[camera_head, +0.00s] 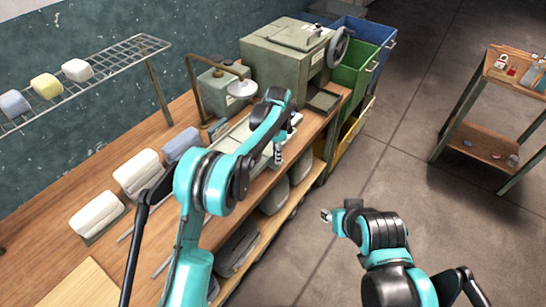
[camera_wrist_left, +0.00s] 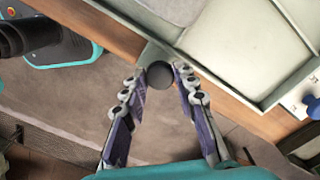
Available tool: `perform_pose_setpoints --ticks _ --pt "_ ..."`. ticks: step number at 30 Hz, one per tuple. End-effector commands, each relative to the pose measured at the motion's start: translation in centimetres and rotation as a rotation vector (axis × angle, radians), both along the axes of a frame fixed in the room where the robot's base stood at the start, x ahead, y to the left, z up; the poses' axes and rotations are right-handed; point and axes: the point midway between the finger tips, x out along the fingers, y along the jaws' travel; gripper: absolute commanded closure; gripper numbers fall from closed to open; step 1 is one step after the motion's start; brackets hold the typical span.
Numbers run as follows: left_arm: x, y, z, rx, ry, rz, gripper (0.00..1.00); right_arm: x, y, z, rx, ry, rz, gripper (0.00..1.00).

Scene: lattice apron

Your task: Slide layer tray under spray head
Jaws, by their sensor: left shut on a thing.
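The pale green layer tray (camera_head: 238,131) lies on the wooden bench in the head view, partly hidden by my left arm. In the left wrist view its rim and pale panels (camera_wrist_left: 238,52) fill the upper right. A dark round knob (camera_wrist_left: 160,75) on a tab at the tray's edge sits between the fingers of my left gripper (camera_wrist_left: 160,80), which is shut on it. The left gripper (camera_head: 279,153) is at the tray's front edge in the head view.
A large grey-green machine (camera_head: 290,60) with a handwheel stands behind on the bench. Green (camera_head: 355,70) and blue bins stand beyond it. White blocks (camera_head: 137,172) lie at the left, below a wire rack (camera_head: 110,60). A small shelf table (camera_head: 480,135) stands right across clear floor.

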Motion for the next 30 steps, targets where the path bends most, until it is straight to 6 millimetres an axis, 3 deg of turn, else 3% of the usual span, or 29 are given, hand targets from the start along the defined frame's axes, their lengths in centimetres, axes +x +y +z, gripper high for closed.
perform_pose_setpoints --ticks 11,12,14,24,30 --pt "0.4 -0.3 0.1 -0.005 -0.011 0.0 1.0 0.0 0.0 0.0 0.0 0.0 0.0 0.6" --pt "0.4 -0.3 0.1 -0.005 -0.011 0.0 0.67 0.0 0.0 0.0 0.0 0.0 0.0 0.6" --pt "0.4 -0.3 0.1 -0.005 -0.011 0.0 0.51 0.0 0.0 0.0 0.0 0.0 0.0 0.6" --pt "0.3 -0.2 0.3 -0.003 -0.007 0.0 0.51 0.0 0.0 0.0 0.0 0.0 0.0 0.6" --pt "0.3 -0.2 3.0 -0.002 -0.006 0.0 0.51 0.0 0.0 0.0 0.0 0.0 0.0 0.6"
